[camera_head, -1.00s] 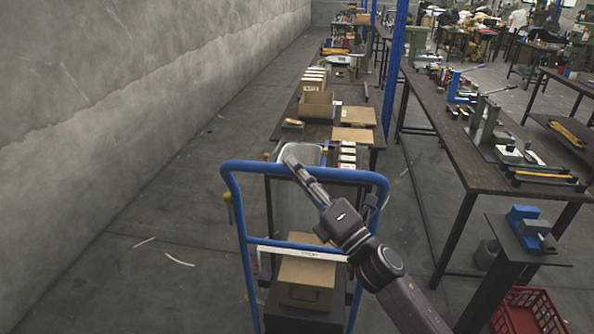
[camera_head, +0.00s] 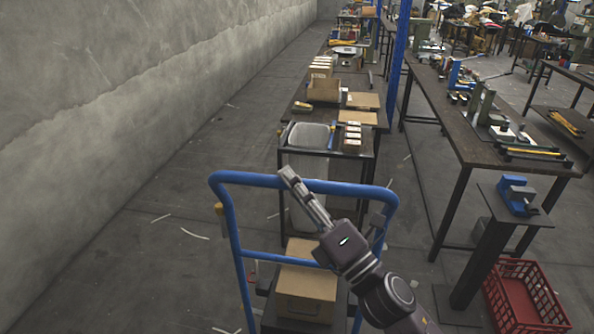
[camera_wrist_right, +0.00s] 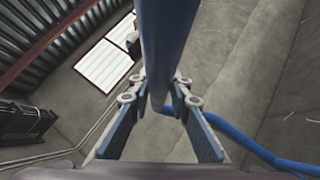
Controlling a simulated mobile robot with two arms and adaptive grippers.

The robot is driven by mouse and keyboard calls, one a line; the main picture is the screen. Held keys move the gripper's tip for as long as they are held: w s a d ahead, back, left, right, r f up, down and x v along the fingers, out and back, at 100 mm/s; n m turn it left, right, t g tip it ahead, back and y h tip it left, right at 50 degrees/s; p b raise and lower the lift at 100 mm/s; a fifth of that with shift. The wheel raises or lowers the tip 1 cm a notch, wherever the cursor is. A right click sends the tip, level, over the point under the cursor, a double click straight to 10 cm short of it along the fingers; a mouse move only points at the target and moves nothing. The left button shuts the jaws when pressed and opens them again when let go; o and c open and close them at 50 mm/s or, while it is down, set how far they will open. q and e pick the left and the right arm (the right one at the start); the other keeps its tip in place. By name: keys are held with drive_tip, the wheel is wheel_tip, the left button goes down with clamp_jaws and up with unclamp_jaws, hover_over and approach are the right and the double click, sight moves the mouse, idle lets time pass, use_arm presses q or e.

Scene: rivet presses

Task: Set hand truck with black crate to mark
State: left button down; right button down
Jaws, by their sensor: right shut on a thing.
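The hand truck (camera_head: 229,220) has a blue tubular frame and stands in the lower middle of the head view. A cardboard box (camera_head: 305,285) sits low on it, with a dark surface (camera_head: 300,324) below; I cannot tell whether that is the black crate or the deck. My right gripper (camera_head: 287,174) is shut on the top bar of the handle. The right wrist view shows the blue bar (camera_wrist_right: 162,45) between the fingers (camera_wrist_right: 160,98). My left gripper is not in view. Thin white strips (camera_head: 195,234) lie on the floor at left; I cannot tell if they are the mark.
A workbench with a grey tray (camera_head: 309,136) and boxes stands just beyond the hand truck. Another bench (camera_head: 455,120), a blue vise (camera_head: 517,195) and a red crate (camera_head: 525,295) are at right. Floor at left is open up to the concrete wall (camera_head: 90,110).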

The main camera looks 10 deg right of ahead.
drive_tip(key=shift+s+a+f, duration=0.1)
drive_tip(key=shift+s+a, duration=0.1)
drive_tip(key=shift+s, duration=0.4)
drive_tip(key=shift+s+a, duration=0.2)
drive_tip(key=shift+s, duration=0.35)
drive_tip(key=c, duration=1.8)
unclamp_jaws()
drive_tip(key=shift+o, duration=0.2)
drive_tip(key=v, duration=1.2)
